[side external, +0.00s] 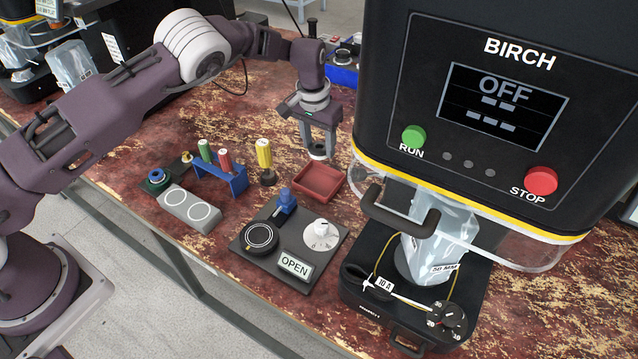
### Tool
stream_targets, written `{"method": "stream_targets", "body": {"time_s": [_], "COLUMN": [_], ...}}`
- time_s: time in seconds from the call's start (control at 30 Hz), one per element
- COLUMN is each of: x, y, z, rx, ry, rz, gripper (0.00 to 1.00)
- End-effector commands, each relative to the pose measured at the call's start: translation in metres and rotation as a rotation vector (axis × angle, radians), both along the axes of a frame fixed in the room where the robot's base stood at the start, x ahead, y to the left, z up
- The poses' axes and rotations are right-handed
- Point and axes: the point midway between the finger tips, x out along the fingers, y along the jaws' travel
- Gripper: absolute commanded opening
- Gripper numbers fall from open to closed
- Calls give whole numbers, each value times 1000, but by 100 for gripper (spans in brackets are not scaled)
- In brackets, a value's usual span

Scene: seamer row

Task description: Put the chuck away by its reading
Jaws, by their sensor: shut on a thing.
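My gripper (318,152) hangs above the back edge of a red tray (322,197), fingers pointing down. A dark gauge plate (296,232) in front of the tray carries a black round seat (262,237), a blue clamp (286,201), a pale disc (321,235) and a display (294,265) reading OPEN. A grey block (188,209) with two white-ringed circles lies to the left.
A blue rack (222,176) holds green- and red-handled tools; a yellow-handled tool (264,155) stands beside it. The BIRCH machine (520,110), its screen reading OFF, fills the right. A bagged item (440,240) labelled 50 MM stands on its black base. The table's left front is bare.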

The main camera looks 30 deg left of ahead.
Motion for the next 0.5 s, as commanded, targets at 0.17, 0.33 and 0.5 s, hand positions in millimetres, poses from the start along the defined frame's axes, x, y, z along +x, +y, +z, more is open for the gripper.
{"method": "stream_targets", "body": {"time_s": [0.17, 0.33, 0.5], "x": [0, 0, 0], "y": [0, 0, 1], "z": [-26, -65, -87], "rx": [1, 1, 2], "ry": [2, 0, 0], "rz": [0, 2, 1], "gripper": [0, 0, 0]}}
